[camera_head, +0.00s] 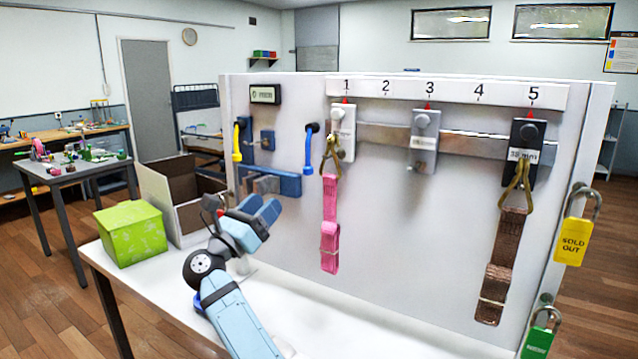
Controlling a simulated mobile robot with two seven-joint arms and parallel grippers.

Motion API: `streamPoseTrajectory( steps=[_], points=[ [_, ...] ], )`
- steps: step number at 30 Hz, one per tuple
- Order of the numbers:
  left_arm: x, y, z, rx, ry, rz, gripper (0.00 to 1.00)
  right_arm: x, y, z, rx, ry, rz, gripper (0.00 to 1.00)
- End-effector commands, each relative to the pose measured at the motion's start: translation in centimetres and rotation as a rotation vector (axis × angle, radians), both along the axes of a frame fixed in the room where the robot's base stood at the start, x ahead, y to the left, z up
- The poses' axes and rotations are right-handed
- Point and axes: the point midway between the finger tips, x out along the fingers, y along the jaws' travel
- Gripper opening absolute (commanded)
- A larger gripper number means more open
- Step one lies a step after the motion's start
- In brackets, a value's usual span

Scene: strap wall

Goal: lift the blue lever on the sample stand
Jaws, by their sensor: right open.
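The blue lever (308,152) hangs down from a black pivot on the left part of the white upright panel (400,235). A yellow lever (237,143) hangs in a similar way farther left. My right gripper (262,208) is in front of the panel, lower and to the left of the blue lever. It is open, looks empty and is apart from the lever. My left gripper is not in view.
A pink strap (330,222) and a brown strap (501,255) hang from numbered hooks. A blue bracket (284,184) sits behind my right gripper. A green box (131,233) and an open carton (160,205) stand left. Padlocks (573,241) hang at the panel's right edge.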

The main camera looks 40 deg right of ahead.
Motion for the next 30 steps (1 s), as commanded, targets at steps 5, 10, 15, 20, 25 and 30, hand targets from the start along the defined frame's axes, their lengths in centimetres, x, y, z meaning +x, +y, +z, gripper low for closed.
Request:
streamPoseTrajectory(
  steps=[5,10,15,20,25,30],
  points=[
    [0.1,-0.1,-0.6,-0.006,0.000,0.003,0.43,0.4,-0.5,0.7,0.106,-0.085,-0.007,0.52],
    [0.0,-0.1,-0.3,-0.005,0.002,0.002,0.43,0.7,-2.4,1.7,0.110,-0.091,-0.010,0.52],
    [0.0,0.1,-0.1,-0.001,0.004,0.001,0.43,1.3,-5.6,3.1,0.107,-0.091,-0.011,0.52],
    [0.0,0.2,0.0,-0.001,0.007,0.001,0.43,2.0,-8.7,4.4,0.106,-0.089,-0.009,0.52],
    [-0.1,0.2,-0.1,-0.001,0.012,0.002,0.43,2.5,-11.2,5.4,0.106,-0.088,-0.009,0.52],
    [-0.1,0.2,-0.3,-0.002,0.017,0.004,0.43,2.8,-12.5,5.8,0.107,-0.086,-0.008,0.52]
  ],
)
